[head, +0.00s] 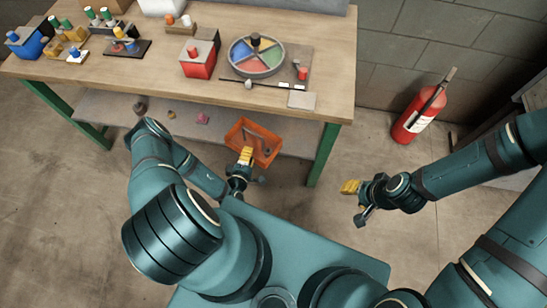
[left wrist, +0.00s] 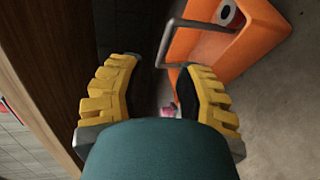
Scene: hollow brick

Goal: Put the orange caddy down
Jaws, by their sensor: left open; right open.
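The orange caddy (head: 266,155) is under the front of the workbench, beyond my left gripper (head: 245,157). In the left wrist view the caddy (left wrist: 265,40) is at the upper right, with its grey bar handle (left wrist: 172,40) just beyond the yellow fingertips. My left gripper (left wrist: 158,85) is open there; the lower end of the handle appears close to the right-hand finger, and I cannot tell whether they touch. What bears the caddy's underside is hidden. My right gripper (head: 351,187) is open and empty, out over the floor to the right.
The workbench (head: 140,75) carries small blocks, a red box (head: 198,62) and a round coloured tray (head: 283,62). Its lower shelf (head: 100,108) holds a small pink item (head: 203,118). A green leg (head: 323,155) stands right of the caddy. A fire extinguisher (head: 417,112) stands by the wall.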

